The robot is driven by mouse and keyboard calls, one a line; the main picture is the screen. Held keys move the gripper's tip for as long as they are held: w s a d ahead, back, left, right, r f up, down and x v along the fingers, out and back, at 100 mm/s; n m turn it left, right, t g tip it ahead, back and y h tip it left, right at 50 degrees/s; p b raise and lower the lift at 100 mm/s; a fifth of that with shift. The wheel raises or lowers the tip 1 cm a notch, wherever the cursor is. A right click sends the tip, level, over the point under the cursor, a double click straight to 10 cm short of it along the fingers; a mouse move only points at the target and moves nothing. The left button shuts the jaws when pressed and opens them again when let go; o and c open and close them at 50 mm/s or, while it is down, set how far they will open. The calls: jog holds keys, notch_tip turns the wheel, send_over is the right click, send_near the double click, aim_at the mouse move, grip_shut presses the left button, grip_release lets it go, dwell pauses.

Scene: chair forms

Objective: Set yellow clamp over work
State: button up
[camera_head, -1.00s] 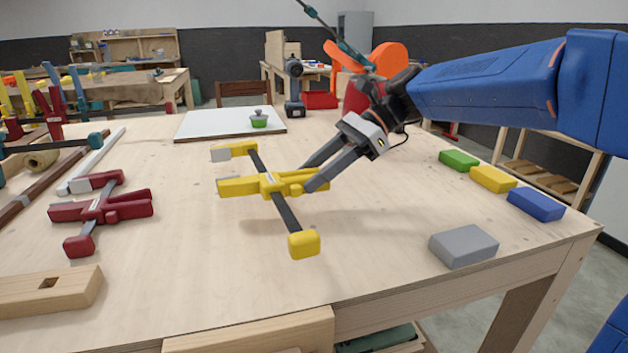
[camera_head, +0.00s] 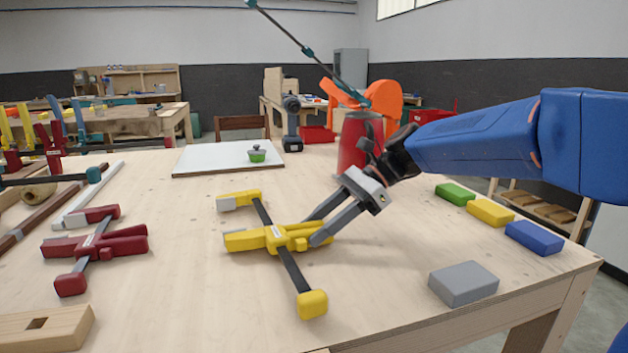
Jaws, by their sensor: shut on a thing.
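The yellow clamp (camera_head: 275,237) has a dark bar with yellow jaws and a yellow end block. My gripper (camera_head: 317,230) comes in from the right and is shut on the clamp's yellow body near its right end. The clamp is held above the light wooden bench (camera_head: 200,310), with its bar slanting toward the front right. Its height over the bench is hard to tell. No workpiece shows clearly under the clamp.
A red clamp (camera_head: 95,247) lies at the left, with a wooden block (camera_head: 45,328) in front of it. Green (camera_head: 455,194), yellow (camera_head: 490,212), blue (camera_head: 534,238) and grey (camera_head: 463,284) blocks sit at the right. A white board (camera_head: 210,159) and drill (camera_head: 291,120) are behind.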

jog(key=shift+d+r, duration=0.15)
jog(key=shift+r, duration=0.05)
